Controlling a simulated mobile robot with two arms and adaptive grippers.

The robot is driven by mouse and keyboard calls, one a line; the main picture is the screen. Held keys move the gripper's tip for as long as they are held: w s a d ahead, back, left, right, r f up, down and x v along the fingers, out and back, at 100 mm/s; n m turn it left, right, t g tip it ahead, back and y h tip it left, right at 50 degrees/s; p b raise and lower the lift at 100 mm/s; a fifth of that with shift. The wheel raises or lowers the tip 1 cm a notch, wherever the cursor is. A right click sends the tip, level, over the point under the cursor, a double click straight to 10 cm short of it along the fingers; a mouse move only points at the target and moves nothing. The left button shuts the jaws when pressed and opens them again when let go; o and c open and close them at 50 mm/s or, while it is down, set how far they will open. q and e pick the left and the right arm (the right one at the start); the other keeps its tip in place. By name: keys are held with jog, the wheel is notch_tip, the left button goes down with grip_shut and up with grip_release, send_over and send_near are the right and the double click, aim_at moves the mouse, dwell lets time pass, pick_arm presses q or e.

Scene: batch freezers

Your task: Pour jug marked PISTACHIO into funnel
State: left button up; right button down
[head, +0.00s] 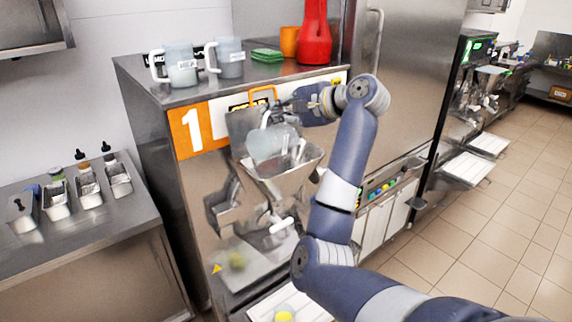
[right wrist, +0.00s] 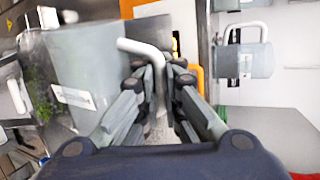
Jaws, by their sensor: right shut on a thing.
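My right gripper (head: 284,108) is shut on the handle of a translucent grey jug (head: 266,143). In the right wrist view the fingers (right wrist: 162,72) close around the white handle. The jug (right wrist: 95,75) fills the left of that view, with a pale label (right wrist: 75,97) too blurred to read. In the head view the jug is tilted and sits just over the metal funnel (head: 300,172) on the front of the machine. Whether anything flows from it cannot be told. My left gripper is not in view.
Two other labelled jugs (head: 182,68) (head: 230,62) stand on the machine's top, with a green stack (head: 266,55), an orange cup (head: 289,42) and a red container (head: 315,40). Metal containers (head: 88,190) line the left counter. The tiled floor (head: 490,220) at right is clear.

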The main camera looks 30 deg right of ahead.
aim_at(263, 128)
jog(key=shift+a, duration=0.4)
jog(key=shift+s+f+n+b, duration=0.2)
jog(key=shift+f+n+b, duration=0.15)
jog(key=shift+b, duration=0.3)
jog(key=a+b, duration=0.1)
jog(key=a+f+n+h+b, duration=0.1)
jog(key=b, duration=0.1)
jog(key=a+n+b, duration=0.1)
jog(key=b, duration=0.1)
jog(key=shift+s+f+t+h, duration=0.15)
jog(key=shift+s+t+h, duration=0.15)
jog(key=shift+s, duration=0.1)
jog(key=a+b, duration=0.1)
jog(key=s+a+n+b, duration=0.1)
jog(key=a, duration=0.1)
jog(key=shift+r+h+b, duration=0.2)
jog(key=shift+h+b, duration=0.1)
jog(key=shift+b, duration=0.1)
pick_arm(q)
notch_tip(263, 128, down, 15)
jog(key=b, duration=0.5)
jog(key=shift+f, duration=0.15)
pick_arm(e)
jog(key=s+a+f+n+t+h, duration=0.3)
jog(key=a+f+n+t, duration=0.1)
jog(key=a+n, duration=0.6)
jog(key=shift+s+f+n+t, duration=0.25)
jog(key=shift+f+n, duration=0.2)
jog(key=shift+n, duration=0.4)
